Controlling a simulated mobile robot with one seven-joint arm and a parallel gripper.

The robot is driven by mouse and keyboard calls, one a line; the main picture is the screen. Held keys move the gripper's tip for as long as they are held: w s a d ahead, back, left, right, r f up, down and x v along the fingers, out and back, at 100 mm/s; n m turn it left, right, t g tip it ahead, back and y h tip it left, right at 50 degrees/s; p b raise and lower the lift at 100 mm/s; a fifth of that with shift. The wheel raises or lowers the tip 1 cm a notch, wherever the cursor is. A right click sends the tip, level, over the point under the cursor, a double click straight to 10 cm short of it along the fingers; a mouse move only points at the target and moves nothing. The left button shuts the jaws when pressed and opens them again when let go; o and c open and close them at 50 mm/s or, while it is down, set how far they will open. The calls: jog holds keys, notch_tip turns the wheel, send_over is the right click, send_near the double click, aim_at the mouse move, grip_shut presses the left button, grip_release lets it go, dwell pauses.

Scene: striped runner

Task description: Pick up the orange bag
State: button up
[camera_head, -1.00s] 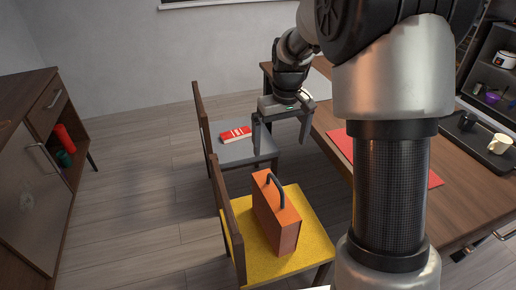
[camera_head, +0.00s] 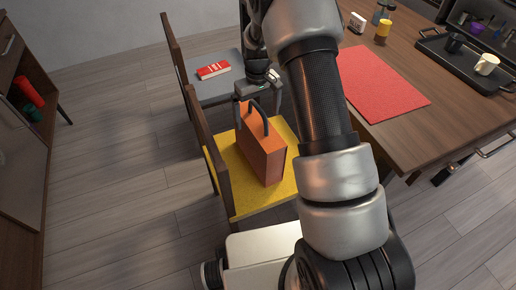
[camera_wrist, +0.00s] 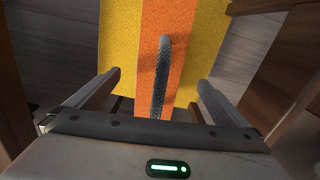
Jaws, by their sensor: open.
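The orange bag (camera_head: 264,152) stands upright on the yellow chair seat (camera_head: 237,203), with a dark arched handle (camera_head: 258,116) on top. My gripper (camera_head: 258,108) is open at the far upper side of the bag, near the handle. In the wrist view, my gripper (camera_wrist: 162,88) has its two fingers wide apart, and the handle (camera_wrist: 161,75) runs between them. The bag's orange top (camera_wrist: 178,60) lies below the fingers in that view. I cannot tell whether a finger touches the bag. The far top part of the bag is partly covered by the gripper in the head view.
The chair back (camera_head: 209,150) rises close on the left of the bag. A grey chair (camera_head: 210,88) with a red book (camera_head: 214,70) stands beyond. A wooden table (camera_head: 401,133) with a red mat (camera_head: 382,84) is on the right. Floor is clear at left.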

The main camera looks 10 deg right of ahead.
aim_at(258, 123)
notch_tip(258, 123, down, 6)
jog(key=shift+d+r+b, duration=0.1)
jog(key=shift+d+b, duration=0.05)
jog(key=shift+b, duration=0.7)
jog(key=c, duration=2.1)
jog(key=shift+w+r, duration=0.1)
jog(key=shift+r, duration=0.05)
jog(key=shift+c, duration=0.4)
